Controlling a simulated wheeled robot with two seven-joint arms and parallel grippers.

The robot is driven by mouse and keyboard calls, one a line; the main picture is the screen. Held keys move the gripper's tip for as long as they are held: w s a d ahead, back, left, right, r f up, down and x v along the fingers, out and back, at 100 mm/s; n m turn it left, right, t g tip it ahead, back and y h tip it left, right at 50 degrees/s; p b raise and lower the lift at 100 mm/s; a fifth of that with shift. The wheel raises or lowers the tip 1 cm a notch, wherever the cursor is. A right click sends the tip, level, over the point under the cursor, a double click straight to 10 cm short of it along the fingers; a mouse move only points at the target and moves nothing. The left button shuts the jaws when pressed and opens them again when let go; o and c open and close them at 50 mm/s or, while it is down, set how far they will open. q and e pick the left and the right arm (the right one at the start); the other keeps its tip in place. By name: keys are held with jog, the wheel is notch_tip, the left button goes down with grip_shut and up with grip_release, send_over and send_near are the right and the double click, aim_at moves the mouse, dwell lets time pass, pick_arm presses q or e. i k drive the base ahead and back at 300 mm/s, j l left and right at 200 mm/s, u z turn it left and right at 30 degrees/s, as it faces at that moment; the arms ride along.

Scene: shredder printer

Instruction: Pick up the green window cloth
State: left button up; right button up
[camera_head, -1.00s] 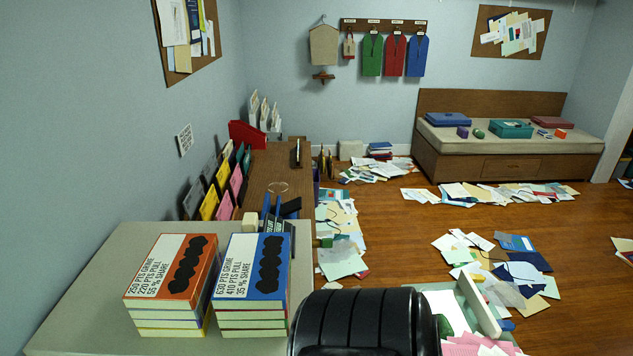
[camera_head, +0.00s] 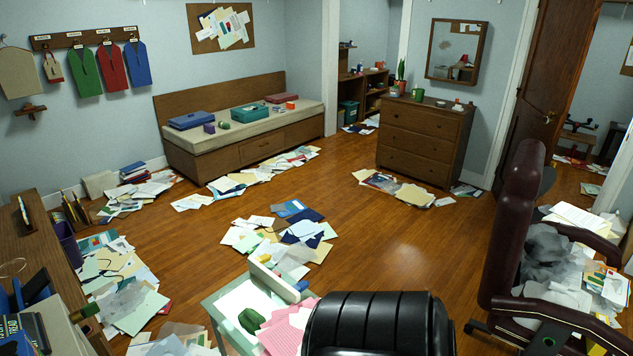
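A dark green crumpled bundle (camera_head: 252,320) lies on a small pale trolley (camera_head: 222,330) at the lower middle, next to pink papers. It may be the green window cloth, but I cannot tell for sure. A small green item (camera_head: 224,125) sits on the bench at the back, and its kind is too small to tell. Neither of my grippers is in view, so their states and what they hold are hidden.
Papers (camera_head: 285,235) litter the wooden floor in several heaps. A cushioned bench (camera_head: 245,152) and a dresser (camera_head: 425,140) stand at the back. A dark red chair (camera_head: 512,225) piled with papers is at right. Bare floor (camera_head: 385,240) lies between trolley and dresser.

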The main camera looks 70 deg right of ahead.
aim_at(251, 320)
jog(key=z, duration=1.7)
jog(key=l, duration=0.35)
jog(key=i, duration=0.05)
